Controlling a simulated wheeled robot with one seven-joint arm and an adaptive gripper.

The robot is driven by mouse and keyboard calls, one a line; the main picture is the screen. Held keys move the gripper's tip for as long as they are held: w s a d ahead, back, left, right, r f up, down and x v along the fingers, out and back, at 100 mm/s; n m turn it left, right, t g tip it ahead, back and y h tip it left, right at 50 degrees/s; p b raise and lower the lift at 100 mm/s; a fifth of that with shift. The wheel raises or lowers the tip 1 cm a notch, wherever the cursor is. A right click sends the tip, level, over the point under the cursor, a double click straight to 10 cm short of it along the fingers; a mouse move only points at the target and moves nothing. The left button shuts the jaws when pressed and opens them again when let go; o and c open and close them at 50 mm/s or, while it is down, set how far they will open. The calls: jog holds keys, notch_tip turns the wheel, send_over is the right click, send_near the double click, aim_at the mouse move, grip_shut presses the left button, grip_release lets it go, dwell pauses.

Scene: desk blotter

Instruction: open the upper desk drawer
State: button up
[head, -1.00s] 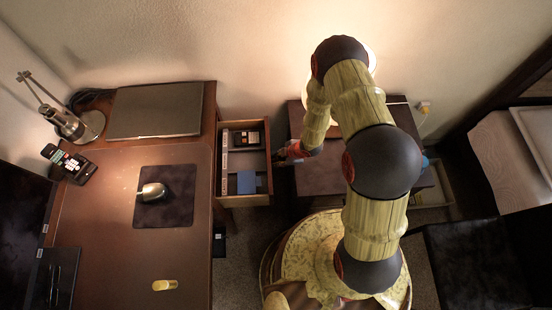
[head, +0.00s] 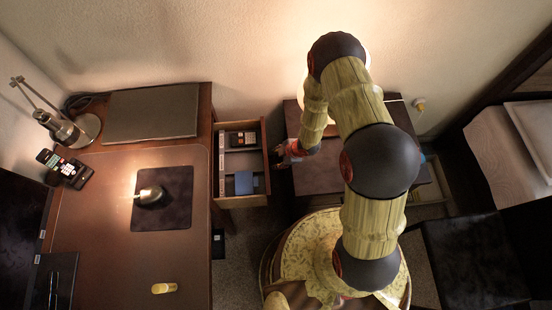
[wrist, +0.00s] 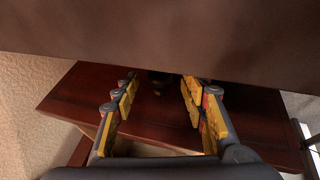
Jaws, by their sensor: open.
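The upper desk drawer (head: 245,203) stands pulled out from the right side of the desk (head: 110,250), with its inside in view from above. Its reddish wood front (wrist: 70,95) fills the middle of the wrist view. A dark handle (wrist: 158,88) shows partly between my fingertips. My gripper (wrist: 158,82) is open, its yellow-padded fingers spread on either side of the handle. In the head view my gripper (head: 284,152) is just right of the drawer front, partly hidden by my arm. I cannot tell whether the fingers touch the handle.
Inside the drawer lie a blue item (head: 244,183) and a dark calculator-like device (head: 243,139). A dark wooden side table (head: 318,178) stands close to the right, under my arm. A narrow floor gap lies between it and the drawer.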

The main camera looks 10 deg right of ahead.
jog(key=v, duration=1.1)
jog(key=shift+s, duration=0.1)
